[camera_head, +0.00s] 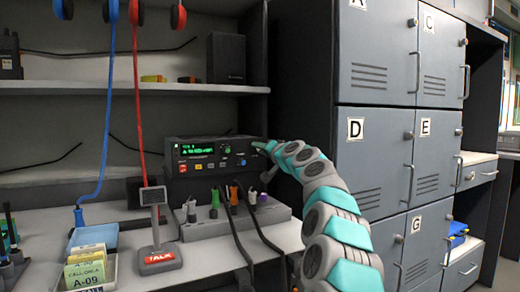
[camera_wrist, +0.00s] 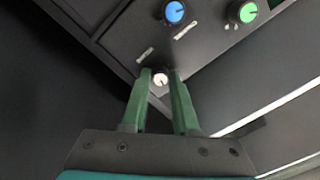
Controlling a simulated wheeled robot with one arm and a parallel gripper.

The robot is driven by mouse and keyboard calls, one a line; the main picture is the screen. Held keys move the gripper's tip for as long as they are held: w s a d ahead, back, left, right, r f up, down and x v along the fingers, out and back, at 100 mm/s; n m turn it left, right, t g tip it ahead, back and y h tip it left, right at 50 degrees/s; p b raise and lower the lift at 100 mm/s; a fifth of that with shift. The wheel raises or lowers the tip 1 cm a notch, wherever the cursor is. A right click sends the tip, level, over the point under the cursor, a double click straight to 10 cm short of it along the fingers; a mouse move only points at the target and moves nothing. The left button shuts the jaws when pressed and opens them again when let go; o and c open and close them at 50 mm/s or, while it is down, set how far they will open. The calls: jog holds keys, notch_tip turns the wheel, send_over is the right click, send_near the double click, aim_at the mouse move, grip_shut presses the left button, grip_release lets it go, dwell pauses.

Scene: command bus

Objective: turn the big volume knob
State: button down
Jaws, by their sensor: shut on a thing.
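The black radio (camera_head: 180,165) with a green lit display stands on the desk under the shelf. My gripper (camera_head: 262,148) is at the right end of its front panel. In the wrist view, my gripper (camera_wrist: 164,82) is shut on a small round knob (camera_wrist: 160,79) with a white face and a dark pointer mark. One finger is on each side of it. A blue knob (camera_wrist: 174,12) and a green knob (camera_wrist: 247,11) are nearby on the panel, clear of the fingers. The labels are too blurred to read, and the gripped knob is hidden in the head view.
A grey strip with several coloured plugs (camera_head: 214,198) sits below the radio, with black cables. A TALK stand (camera_head: 158,258) and a tray of cards (camera_head: 88,266) are to the left. Grey lockers (camera_head: 375,150) stand close on the right.

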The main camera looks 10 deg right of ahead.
jog(key=shift+r, duration=0.1)
dwell(0.3)
jog(key=c, duration=0.7)
grip_release()
jog(key=shift+b+v, duration=1.15)
jog(key=shift+v, duration=2.75)
